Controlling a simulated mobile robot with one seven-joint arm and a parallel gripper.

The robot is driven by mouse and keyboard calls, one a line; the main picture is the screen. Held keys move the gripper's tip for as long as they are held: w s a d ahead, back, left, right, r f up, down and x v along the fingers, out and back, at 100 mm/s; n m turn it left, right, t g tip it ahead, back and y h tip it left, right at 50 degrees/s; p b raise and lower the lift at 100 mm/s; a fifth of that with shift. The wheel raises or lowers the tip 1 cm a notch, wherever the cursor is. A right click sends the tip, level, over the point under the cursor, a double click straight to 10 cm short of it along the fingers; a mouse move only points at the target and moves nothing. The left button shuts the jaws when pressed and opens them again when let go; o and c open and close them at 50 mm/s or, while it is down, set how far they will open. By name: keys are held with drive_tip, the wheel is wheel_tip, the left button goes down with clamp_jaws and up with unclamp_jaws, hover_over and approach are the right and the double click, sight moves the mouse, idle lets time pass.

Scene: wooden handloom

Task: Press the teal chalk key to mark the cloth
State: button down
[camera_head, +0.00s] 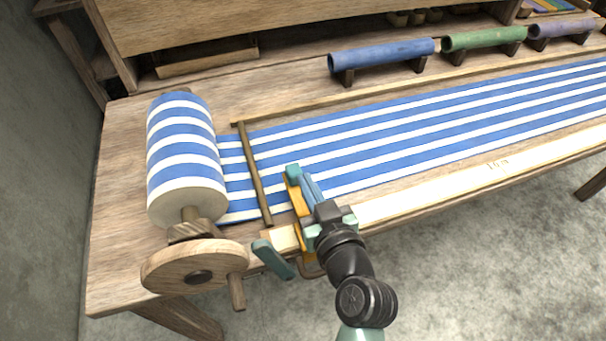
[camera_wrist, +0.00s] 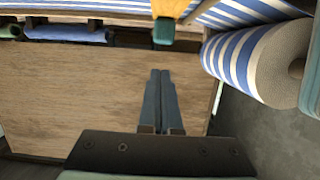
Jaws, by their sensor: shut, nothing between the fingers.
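The teal chalk key (camera_head: 292,172) sits at the far end of a yellow-orange arm (camera_head: 297,200) over the blue-and-white striped cloth (camera_head: 400,131), right of the roll. In the wrist view the teal key (camera_wrist: 163,31) shows at the top, just beyond my fingertips, with a small gap in the picture. My gripper (camera_head: 306,177) is shut and empty, its bluish fingers close to the right of the key in the head view. The shut gripper (camera_wrist: 160,71) points toward the key in the wrist view. Contact cannot be told. No chalk mark is discernible on the cloth.
The striped cloth roll (camera_head: 185,150) and a wooden crank wheel (camera_head: 197,268) stand at left. A teal lever (camera_head: 272,259) is near the front edge. A wooden bar (camera_head: 254,173) crosses the cloth. Blue (camera_head: 382,56), green (camera_head: 485,39) and purple (camera_head: 560,28) rolls lie behind.

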drive_tip(key=shift+v, duration=2.75)
drive_tip(key=shift+r, duration=0.1)
drive_tip(key=w+a+r+m+t+h+p, duration=0.1)
drive_tip(key=w+r+t+p, duration=0.2)
drive_tip(key=r, duration=1.8)
drive_tip(key=a+r+m+t+h+p, duration=0.15)
drive_tip(key=r+t+p, duration=0.35)
drive_tip(key=r, duration=1.7)
drive_tip(key=s+r+m+t+h, duration=0.1)
drive_tip(key=s+r+t, duration=0.4)
drive_tip(key=r, duration=0.9)
drive_tip(key=shift+s+a+r+h+p, duration=0.25)
drive_tip(key=shift+s+h, duration=0.3)
drive_tip(key=shift+s, duration=0.65)
